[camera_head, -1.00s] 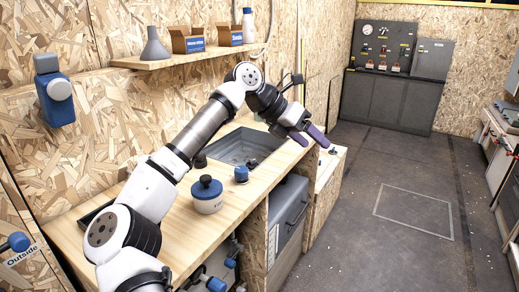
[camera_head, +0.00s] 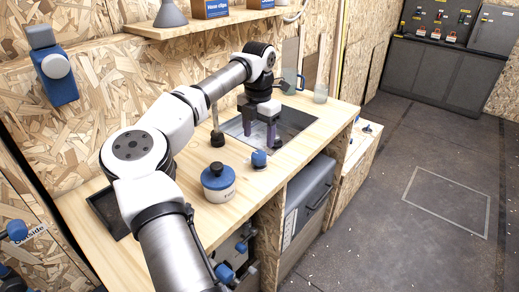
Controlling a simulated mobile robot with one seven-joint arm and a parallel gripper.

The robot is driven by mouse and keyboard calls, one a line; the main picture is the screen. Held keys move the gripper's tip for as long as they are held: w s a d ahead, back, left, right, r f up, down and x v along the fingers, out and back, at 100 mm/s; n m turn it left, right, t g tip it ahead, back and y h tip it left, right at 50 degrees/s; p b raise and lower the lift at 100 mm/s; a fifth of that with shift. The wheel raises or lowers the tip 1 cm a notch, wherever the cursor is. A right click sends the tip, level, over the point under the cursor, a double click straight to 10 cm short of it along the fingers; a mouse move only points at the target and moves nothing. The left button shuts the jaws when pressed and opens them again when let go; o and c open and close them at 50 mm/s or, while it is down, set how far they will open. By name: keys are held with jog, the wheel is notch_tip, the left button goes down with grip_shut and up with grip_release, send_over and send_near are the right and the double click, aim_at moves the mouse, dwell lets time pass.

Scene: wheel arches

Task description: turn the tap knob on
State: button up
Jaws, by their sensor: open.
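A small blue knob (camera_head: 259,158) stands on the wooden counter at the front edge of the sink (camera_head: 290,122); it looks like the tap knob. A thin upright post with a black base (camera_head: 217,139), possibly the tap, stands at the sink's left side. My gripper (camera_head: 261,140) points down over the sink's left part, just behind the blue knob in the picture. Its two dark purple fingers are apart, with nothing seen between them. I cannot tell whether a finger touches the knob. Part of the sink is hidden behind my gripper.
A white pot with a blue lid (camera_head: 218,184) stands on the counter left of the knob. A blue-grey mug (camera_head: 290,80) and a glass (camera_head: 321,94) stand behind the sink. A shelf (camera_head: 200,25) runs along the wall above. The floor at right is clear.

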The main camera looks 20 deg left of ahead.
aim_at(259, 154)
notch_tip(259, 154, down, 7)
jog(key=shift+r+p, duration=0.15)
jog(key=shift+p, duration=0.45)
jog(key=c, duration=1)
jog(key=shift+o, duration=0.2)
